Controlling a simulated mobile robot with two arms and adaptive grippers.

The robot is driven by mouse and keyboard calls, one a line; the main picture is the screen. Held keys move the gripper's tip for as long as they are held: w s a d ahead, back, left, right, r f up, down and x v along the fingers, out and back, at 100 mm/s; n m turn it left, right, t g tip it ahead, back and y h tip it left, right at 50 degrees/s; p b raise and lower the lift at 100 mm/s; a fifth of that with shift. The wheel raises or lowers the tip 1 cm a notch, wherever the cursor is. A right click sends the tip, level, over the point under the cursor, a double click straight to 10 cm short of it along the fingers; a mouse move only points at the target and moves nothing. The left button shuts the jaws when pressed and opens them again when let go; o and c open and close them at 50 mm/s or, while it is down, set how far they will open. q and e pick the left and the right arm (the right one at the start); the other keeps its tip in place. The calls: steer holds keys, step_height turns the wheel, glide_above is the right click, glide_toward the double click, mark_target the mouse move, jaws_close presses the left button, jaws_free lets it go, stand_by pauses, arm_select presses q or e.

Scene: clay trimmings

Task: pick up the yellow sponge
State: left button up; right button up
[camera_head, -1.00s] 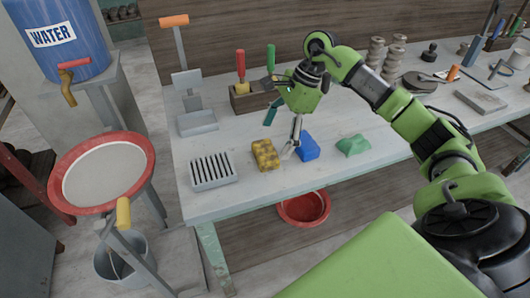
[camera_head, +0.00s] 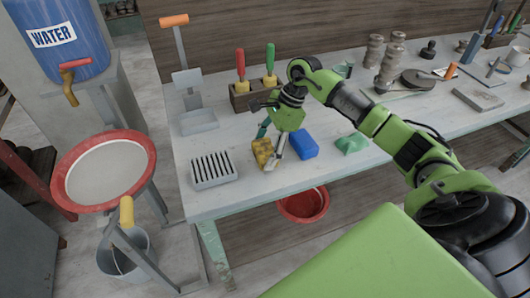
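The yellow sponge (camera_head: 262,150) lies on the workbench near its front edge, between a grey slotted rack and a blue sponge. My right gripper (camera_head: 268,152) points down at the yellow sponge. One finger is behind it on the far left side and the other is in front at its right side, so the fingers are spread around it. Part of the sponge is hidden by the near finger. I cannot tell whether the fingers touch it. My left gripper is not in the picture.
The grey slotted rack (camera_head: 213,169) stands left of the sponge. The blue sponge (camera_head: 303,144) is close on the right, with a green cloth-like piece (camera_head: 352,143) beyond. A wooden block with screwdriver-like tools (camera_head: 252,97) stands behind. A red bowl (camera_head: 303,206) sits below the bench edge.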

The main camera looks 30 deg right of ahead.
mark_target(261, 149)
stand_by(0.3)
step_height(261, 149, up, 4)
steer(key=shift+f+p, duration=0.1)
steer(key=shift+p, duration=0.85)
steer(key=s+d+r+b, duration=0.1)
steer(key=s+r+b, duration=0.5)
steer(key=s, duration=0.8)
steer(key=shift+r, duration=1.6)
steer(key=shift+o, duration=1.3)
steer(key=c, duration=0.3)
steer(key=shift+c, duration=0.2)
